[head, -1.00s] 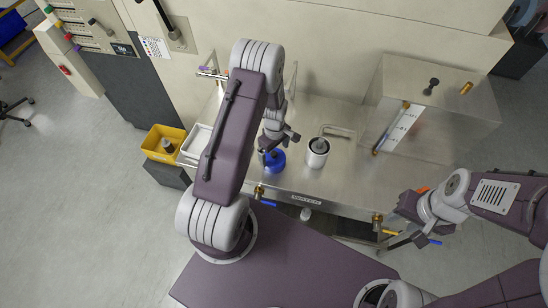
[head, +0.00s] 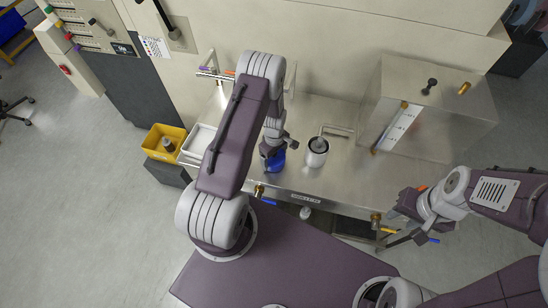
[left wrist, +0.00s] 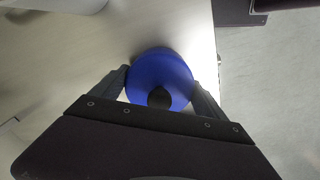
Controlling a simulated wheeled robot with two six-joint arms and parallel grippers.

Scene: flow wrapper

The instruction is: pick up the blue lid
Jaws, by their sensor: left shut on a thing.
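The blue lid (head: 276,164) is on the steel bench close to its front edge, partly hidden under my left gripper in the head view. In the left wrist view the blue lid (left wrist: 160,72) is round with a dark knob (left wrist: 159,98). My left gripper (head: 273,155) is shut on the lid, one finger on each side of it. I cannot tell whether the lid touches the bench. My right gripper (head: 395,236) is off to the right, in front of the bench and far from the lid; whether it is open is not clear.
A white round container (head: 316,152) with a grey top stands right of the lid. A clear-sided steel box (head: 440,110) is at the bench's right. A white tray (head: 200,142) and a yellow bin (head: 163,142) are at the left. Valves with blue handles (head: 269,202) sit along the front edge.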

